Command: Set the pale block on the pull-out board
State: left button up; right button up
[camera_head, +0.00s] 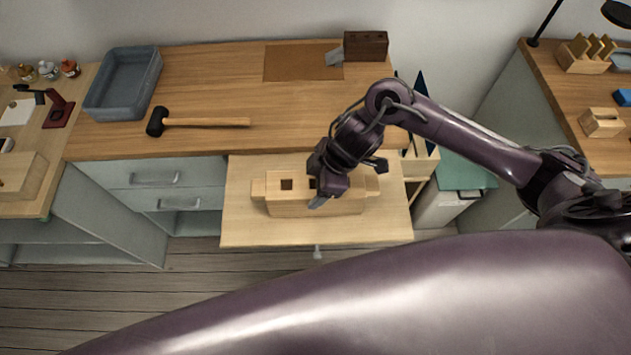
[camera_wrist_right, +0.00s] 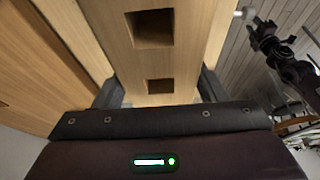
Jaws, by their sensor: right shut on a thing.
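The pale block (camera_head: 275,203) is a long wooden piece with square holes in its top and a narrower end at each side. It is at the pull-out board (camera_head: 238,225), which juts out from under the workbench; whether it touches the board I cannot tell. My right gripper (camera_head: 322,188) is shut on the block, right of its middle. In the right wrist view the block (camera_wrist_right: 165,65) shows two square holes and lies between the fingers (camera_wrist_right: 160,90).
On the workbench (camera_head: 210,85) are a mallet (camera_head: 200,122), a grey tray (camera_head: 125,85) and a dark brown block (camera_head: 366,46). Grey drawers (camera_head: 155,180) stand left of the board. Bare board shows around the pale block. A green-topped bin (camera_head: 465,175) stands to the right.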

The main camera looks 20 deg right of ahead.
jog(key=shift+r, duration=0.1)
jog(key=o, duration=1.5)
jog(key=v, duration=1.2)
jog(key=shift+p, duration=0.35)
jog(key=shift+s, duration=0.1)
